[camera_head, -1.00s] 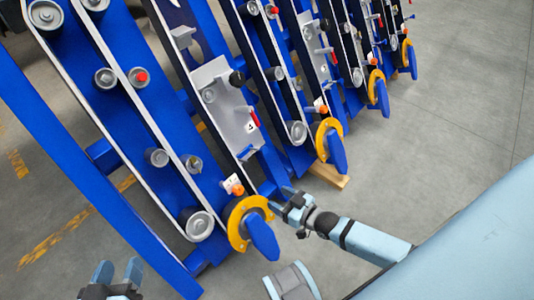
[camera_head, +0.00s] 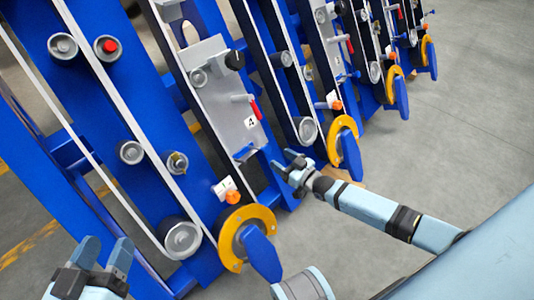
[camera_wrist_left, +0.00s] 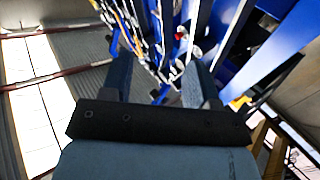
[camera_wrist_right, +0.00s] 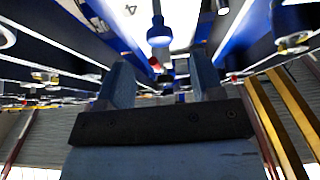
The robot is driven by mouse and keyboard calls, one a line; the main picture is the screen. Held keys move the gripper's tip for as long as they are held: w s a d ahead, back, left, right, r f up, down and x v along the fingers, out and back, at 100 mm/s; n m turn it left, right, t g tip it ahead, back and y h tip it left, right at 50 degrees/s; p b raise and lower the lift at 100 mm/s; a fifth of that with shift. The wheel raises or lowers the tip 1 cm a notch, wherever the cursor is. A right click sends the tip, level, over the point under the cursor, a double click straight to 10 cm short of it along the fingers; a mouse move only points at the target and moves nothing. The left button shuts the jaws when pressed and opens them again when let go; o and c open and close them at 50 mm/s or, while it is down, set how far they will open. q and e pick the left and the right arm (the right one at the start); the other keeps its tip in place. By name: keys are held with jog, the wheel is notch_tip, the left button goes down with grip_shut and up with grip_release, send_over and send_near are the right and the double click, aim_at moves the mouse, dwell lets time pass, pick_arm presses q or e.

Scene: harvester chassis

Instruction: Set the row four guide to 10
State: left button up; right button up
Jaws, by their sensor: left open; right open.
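The blue chassis holds several slanted row units. The nearest grey plate (camera_head: 222,92) carries a black knob (camera_head: 235,60), a red-tipped lever (camera_head: 255,108) and a small white label (camera_head: 251,122), whose marking is too small to read surely. Below it are an orange knob (camera_head: 233,197) by a white tag (camera_head: 223,186), and a yellow ring (camera_head: 232,258) with a blue tongue. I cannot tell which part is the row four guide. My right gripper (camera_head: 284,160) is open and empty, right of the plate's lower end. My left gripper (camera_head: 103,248) is open and empty at lower left.
Further row units recede to upper right, with another yellow ring (camera_head: 337,148) near my right arm. Grey rollers (camera_head: 181,238) stick out of the nearest blue panel. Open grey floor (camera_head: 470,110) lies to the right.

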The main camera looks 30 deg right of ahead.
aim_at(269, 151)
jog(key=b+x, duration=0.2)
jog(key=x, duration=0.4)
jog(key=shift+f, duration=0.1)
jog(key=shift+w+a, duration=0.2)
jog(key=shift+w, duration=0.25)
pick_arm(q)
jog(key=shift+w+a+r+m+t+h, duration=0.15)
jog(key=shift+w+a+m+t+h, duration=0.25)
jog(key=shift+w+m, duration=0.4)
jog(key=shift+s, duration=0.1)
